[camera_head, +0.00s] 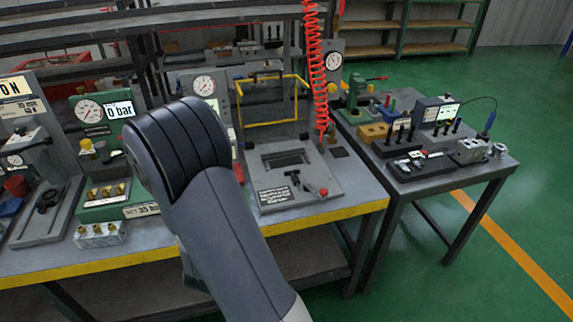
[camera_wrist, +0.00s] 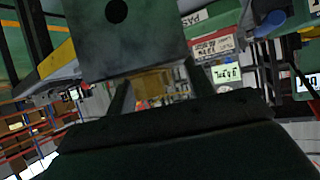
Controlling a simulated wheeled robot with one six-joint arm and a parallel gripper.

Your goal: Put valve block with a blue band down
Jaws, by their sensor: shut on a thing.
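In the wrist view, my gripper (camera_wrist: 158,86) is shut on a grey-green metal block (camera_wrist: 125,45) with a dark round hole in its face. The block fills the upper middle of the view, and no blue band shows on the face turned to me. In the head view my arm crosses the middle of the picture and hides the gripper and the held block. I cannot tell how high the block is above any surface.
The workbench (camera_head: 340,212) with a yellow front edge carries a green gauge station (camera_head: 118,212) and a grey press station (camera_head: 300,193) with a yellow frame. A metal block (camera_head: 100,234) sits at the bench's front left. A side table (camera_head: 487,172) at right is crowded; green floor is open beyond.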

